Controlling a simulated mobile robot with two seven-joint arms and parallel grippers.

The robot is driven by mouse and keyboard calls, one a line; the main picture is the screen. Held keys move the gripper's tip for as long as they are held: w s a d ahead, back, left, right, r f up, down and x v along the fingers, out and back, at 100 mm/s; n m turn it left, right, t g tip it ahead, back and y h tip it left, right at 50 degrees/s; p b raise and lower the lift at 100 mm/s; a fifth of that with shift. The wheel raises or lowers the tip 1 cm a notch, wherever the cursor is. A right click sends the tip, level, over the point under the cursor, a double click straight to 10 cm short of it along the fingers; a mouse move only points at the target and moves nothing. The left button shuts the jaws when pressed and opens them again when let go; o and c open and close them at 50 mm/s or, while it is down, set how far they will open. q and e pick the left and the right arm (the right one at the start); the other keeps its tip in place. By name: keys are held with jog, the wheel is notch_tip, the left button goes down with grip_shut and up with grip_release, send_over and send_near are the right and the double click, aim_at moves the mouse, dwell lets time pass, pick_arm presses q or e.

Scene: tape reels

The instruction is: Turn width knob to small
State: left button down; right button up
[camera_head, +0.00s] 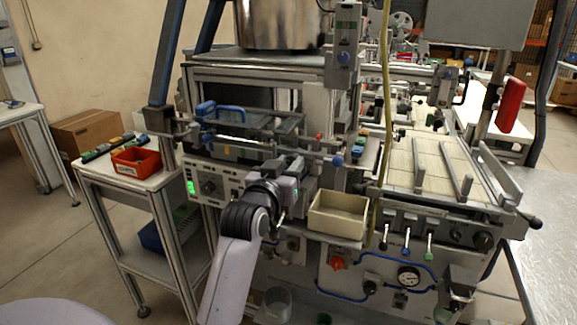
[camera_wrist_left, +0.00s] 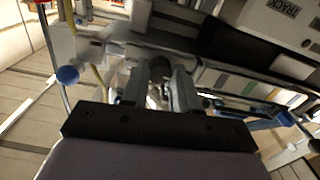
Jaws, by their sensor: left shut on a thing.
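My left arm rises from the bottom of the head view, and its gripper (camera_head: 296,170) is up against the front of the machine, right of the control panel. In the left wrist view the two fingers of my left gripper (camera_wrist_left: 159,80) stand on either side of a small dark round knob (camera_wrist_left: 159,67) and are shut on it. I take this as the width knob; no size marking on it can be read. In the head view my gripper hides this knob. My right gripper is in neither view.
The control panel (camera_head: 222,190) has a green display and a dark knob. A cream bin (camera_head: 338,214) is close to the right of my left wrist. A blue-tipped lever (camera_head: 337,161) stands near the gripper. A red bin (camera_head: 136,160) stands on the left side table.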

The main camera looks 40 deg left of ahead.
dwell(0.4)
pick_arm(q)
jog(key=c, duration=0.8)
grip_release()
jog(key=shift+c, duration=0.2)
jog(key=shift+s, duration=0.1)
